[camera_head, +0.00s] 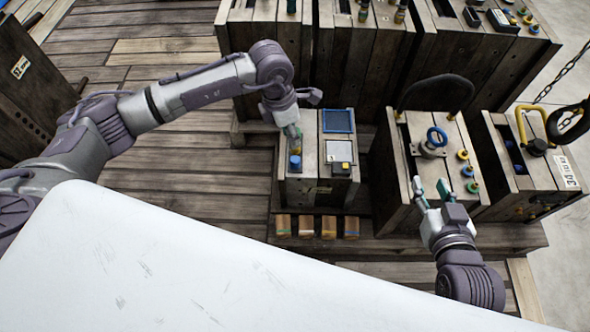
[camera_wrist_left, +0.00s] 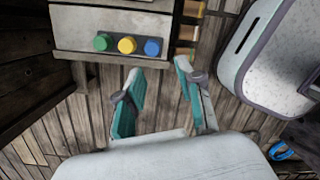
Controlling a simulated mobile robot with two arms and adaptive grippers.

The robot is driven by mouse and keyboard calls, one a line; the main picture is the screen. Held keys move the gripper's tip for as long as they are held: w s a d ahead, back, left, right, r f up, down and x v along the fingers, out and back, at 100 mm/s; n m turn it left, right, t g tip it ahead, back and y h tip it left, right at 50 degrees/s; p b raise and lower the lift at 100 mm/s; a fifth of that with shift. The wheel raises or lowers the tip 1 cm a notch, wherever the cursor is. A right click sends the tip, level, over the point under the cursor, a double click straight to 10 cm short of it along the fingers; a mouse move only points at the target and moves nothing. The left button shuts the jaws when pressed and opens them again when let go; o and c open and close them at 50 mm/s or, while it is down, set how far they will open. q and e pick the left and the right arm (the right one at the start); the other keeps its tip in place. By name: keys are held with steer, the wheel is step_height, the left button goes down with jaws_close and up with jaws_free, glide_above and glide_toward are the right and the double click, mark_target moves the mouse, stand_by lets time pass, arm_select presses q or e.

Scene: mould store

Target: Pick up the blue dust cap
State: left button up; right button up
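The blue dust cap (camera_head: 295,162) sits on the top of a small mould (camera_head: 309,187), near its left edge. In the left wrist view a blue cap (camera_wrist_left: 152,47) stands in a row with a yellow cap (camera_wrist_left: 127,45) and a green cap (camera_wrist_left: 103,43). My left gripper (camera_head: 293,139) is above that row and partly covers it in the head view. Its teal fingers (camera_wrist_left: 160,88) are apart with nothing between them, and the caps lie beyond the fingertips. My right gripper (camera_head: 430,186) is open and empty beside the larger mould to the right.
A blue-framed panel (camera_head: 338,121) and a black-and-yellow block (camera_head: 341,168) share the small mould's top. Wooden blocks (camera_head: 306,227) stand in front. Taller moulds stand behind.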

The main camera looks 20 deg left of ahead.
arm_select(q)
steer(key=a+f, duration=0.1)
steer(key=b, duration=0.2)
glide_above(295, 159)
steer(key=shift+y, duration=0.3)
steer(key=f, duration=0.4)
steer(key=a+f, duration=0.1)
steer(key=f, duration=0.1)
steer(key=shift+s+f, duration=0.35)
steer(key=shift+s, duration=0.05)
steer(key=shift+f, duration=0.25)
steer(key=shift+d+f+b, duration=0.1)
steer(key=shift+f+b, duration=0.2)
steer(key=f, duration=0.1)
steer(key=f+b, duration=0.1)
steer(key=f, duration=0.1)
steer(key=f+b, duration=0.1)
steer(key=shift+w+d+f, duration=0.35)
arm_select(e)
step_height(295, 159, up, 18)
steer(key=s+a+t+y, duration=0.2)
steer(key=t+y, duration=0.2)
steer(key=t, duration=0.8)
steer(key=shift+s+r, duration=0.2)
steer(key=shift+s, duration=0.15)
arm_select(q)
steer(key=shift+c, duration=0.2)
steer(key=c, duration=0.4)
